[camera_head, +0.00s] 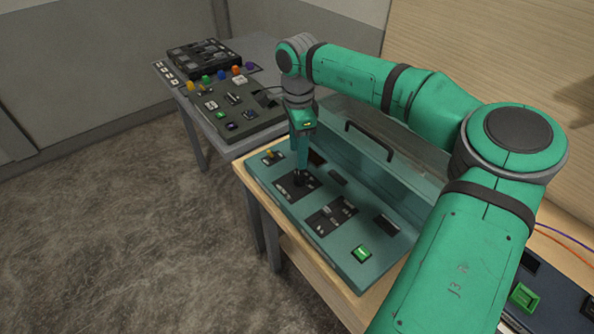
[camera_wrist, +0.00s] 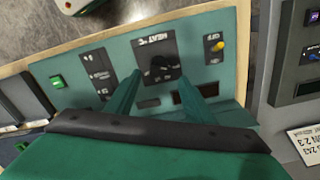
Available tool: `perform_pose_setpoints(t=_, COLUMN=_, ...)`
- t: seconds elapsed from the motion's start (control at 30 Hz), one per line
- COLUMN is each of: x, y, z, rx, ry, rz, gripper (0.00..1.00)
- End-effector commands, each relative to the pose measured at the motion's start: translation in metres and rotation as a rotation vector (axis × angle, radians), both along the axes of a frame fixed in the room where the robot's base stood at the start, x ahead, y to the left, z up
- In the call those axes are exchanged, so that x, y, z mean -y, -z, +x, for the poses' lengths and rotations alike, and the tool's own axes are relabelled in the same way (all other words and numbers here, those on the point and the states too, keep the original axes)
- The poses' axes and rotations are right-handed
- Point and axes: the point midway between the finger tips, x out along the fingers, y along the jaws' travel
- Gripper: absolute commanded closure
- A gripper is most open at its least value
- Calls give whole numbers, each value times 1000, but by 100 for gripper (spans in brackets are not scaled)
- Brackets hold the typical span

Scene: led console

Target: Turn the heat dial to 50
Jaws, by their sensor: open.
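The heat dial is a black knob on a black square plate marked HEAT °C, on the green console (camera_head: 372,265). In the wrist view the dial (camera_wrist: 161,68) sits between my two green fingertips; its setting is too small to read. In the head view the dial (camera_head: 298,179) shows just under my gripper (camera_head: 301,166), which points down over the plate. My gripper (camera_wrist: 160,82) is open, with one finger on each side of the dial. I cannot tell whether either finger touches it.
A yellow-tipped switch (camera_head: 268,154), a slider panel (camera_head: 331,214) and a green button (camera_head: 361,253) share the console. A clear raised cover with a black handle (camera_head: 370,140) stands behind. Another console (camera_head: 225,105) with coloured knobs is at the back left.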

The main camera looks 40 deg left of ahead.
Motion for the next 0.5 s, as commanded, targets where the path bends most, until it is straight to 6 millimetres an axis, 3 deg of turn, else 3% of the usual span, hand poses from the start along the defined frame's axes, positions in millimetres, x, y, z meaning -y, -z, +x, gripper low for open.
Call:
perform_pose_setpoints(t=0.3, x=-1, y=57, z=-1, rx=-4, ry=0, rz=0, gripper=52)
perform_pose_setpoints(t=0.5, x=-5, y=79, z=-4, rx=-3, ry=-7, rz=1, gripper=52)
